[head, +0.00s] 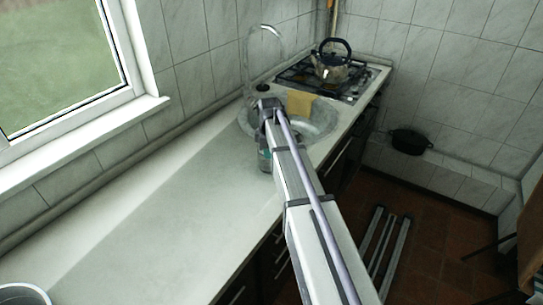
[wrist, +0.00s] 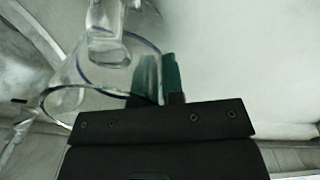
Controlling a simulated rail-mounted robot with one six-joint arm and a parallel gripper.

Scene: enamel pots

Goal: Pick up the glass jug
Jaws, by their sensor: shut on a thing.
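The clear glass jug (wrist: 92,72) fills the upper left of the wrist view, with its rounded rim and thick glass parts close to the camera. My gripper (wrist: 160,65) has teal fingers shut on the jug's wall at the rim; one finger shows through the glass and the other lies just outside it. In the head view my gripper (head: 265,160) is over the worktop at the near side of the sink. My arm hides most of that spot, and the jug is hard to make out there. I cannot tell whether its base touches the worktop.
The steel sink (head: 318,122) with a curved tap (head: 262,28) lies beyond my gripper. A yellow cloth (head: 300,103) hangs at its far edge. A kettle (head: 331,70) stands on the hob (head: 292,76). A pot (head: 22,293) stands at bottom left. The worktop (head: 150,215) between is clear.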

